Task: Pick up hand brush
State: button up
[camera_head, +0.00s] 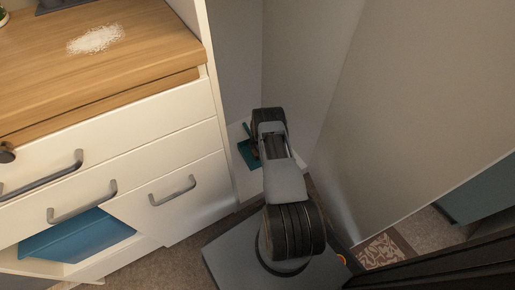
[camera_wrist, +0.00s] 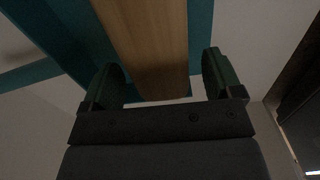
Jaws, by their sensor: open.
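In the wrist view a long wooden piece (camera_wrist: 145,25), likely part of the hand brush, runs between the two fingers of my gripper (camera_wrist: 163,64). The fingers are open, one on each side of it, and I see no clear grip on it. A teal surface (camera_wrist: 199,24) lies beside and behind the wood; whether it belongs to a dustpan or the brush I cannot tell. In the head view a teal object (camera_head: 247,155) shows on a pale surface in the corner, beside my arm. My arm hides the gripper and the brush there.
A white cabinet (camera_head: 190,150) with grey handles stands close on the left, its wooden top (camera_head: 130,60) carrying white powder (camera_head: 95,39). A blue object (camera_head: 80,238) sits in an open lower space. A grey wall (camera_head: 420,100) closes the right side, leaving a narrow gap.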

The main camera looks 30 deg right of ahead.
jog(key=shift+f, duration=0.7)
jog(key=c, duration=1.1)
